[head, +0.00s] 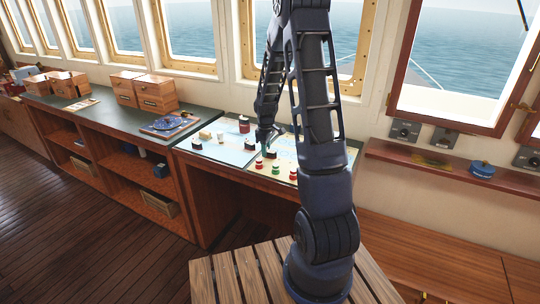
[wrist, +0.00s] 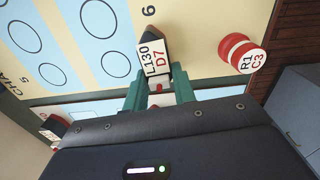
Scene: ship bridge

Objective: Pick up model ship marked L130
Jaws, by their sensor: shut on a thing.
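The model ship marked L130 (wrist: 152,58) shows in the wrist view, with a dark hull and a white top that reads L130 and a red D7. My gripper (wrist: 160,92) has its green fingers shut on the near end of this ship. In the head view my gripper (head: 265,138) points down over the chart table, and the ship in it is too small to make out. I cannot tell whether the ship touches the chart.
A round red and white piece marked R1 C3 (wrist: 240,53) stands to the right of the ship. Another dark piece (wrist: 54,127) is at the lower left. Several red and green pieces (head: 275,169) stand on the chart (head: 228,154). Wooden boxes (head: 155,93) are farther left.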

